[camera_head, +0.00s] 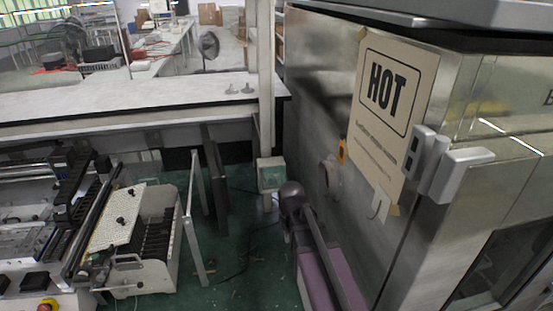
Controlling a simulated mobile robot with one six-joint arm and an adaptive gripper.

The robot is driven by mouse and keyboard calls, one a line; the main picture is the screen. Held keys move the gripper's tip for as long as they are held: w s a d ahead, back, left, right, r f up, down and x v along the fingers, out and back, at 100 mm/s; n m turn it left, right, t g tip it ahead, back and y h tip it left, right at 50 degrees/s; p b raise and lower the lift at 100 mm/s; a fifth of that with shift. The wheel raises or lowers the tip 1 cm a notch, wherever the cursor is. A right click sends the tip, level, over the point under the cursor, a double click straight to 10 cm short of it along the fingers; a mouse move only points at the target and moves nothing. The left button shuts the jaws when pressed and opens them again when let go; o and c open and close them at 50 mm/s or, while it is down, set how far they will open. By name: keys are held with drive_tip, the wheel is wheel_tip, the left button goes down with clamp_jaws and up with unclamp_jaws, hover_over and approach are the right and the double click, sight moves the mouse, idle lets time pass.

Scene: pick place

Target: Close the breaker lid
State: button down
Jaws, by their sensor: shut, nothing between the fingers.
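A small grey-green box (271,173) is fixed low on the white post, near the middle of the view. It may be the breaker, but it is too small to tell whether it has a lid or how a lid stands. My gripper is not in view.
A large metal cabinet with a HOT sign (387,87) and a grey latch handle (461,173) fills the right side. A long white bench (130,98) crosses behind. A machine with a perforated plate (115,217) stands at left. Green floor (240,270) shows between them, with cables.

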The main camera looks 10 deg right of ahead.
wheel_tip(320, 180, up, 25)
drive_tip(key=p, duration=2.4)
hover_over(276, 174)
drive_tip(key=s, duration=0.2)
drive_tip(key=shift+d+r+t, duration=0.1)
drive_tip(key=shift+d+t, duration=0.15)
drive_tip(key=shift+t, duration=0.15)
drive_tip(key=shift+b, duration=0.4)
drive_tip(key=f+b, duration=0.4)
drive_tip(key=w+f+b, duration=0.1)
drive_tip(key=f+b, duration=0.8)
drive_tip(key=f, duration=0.1)
drive_tip(key=shift+w+a+b, duration=0.15)
drive_tip(key=shift+w+b, duration=0.1)
drive_tip(key=shift+b, duration=0.05)
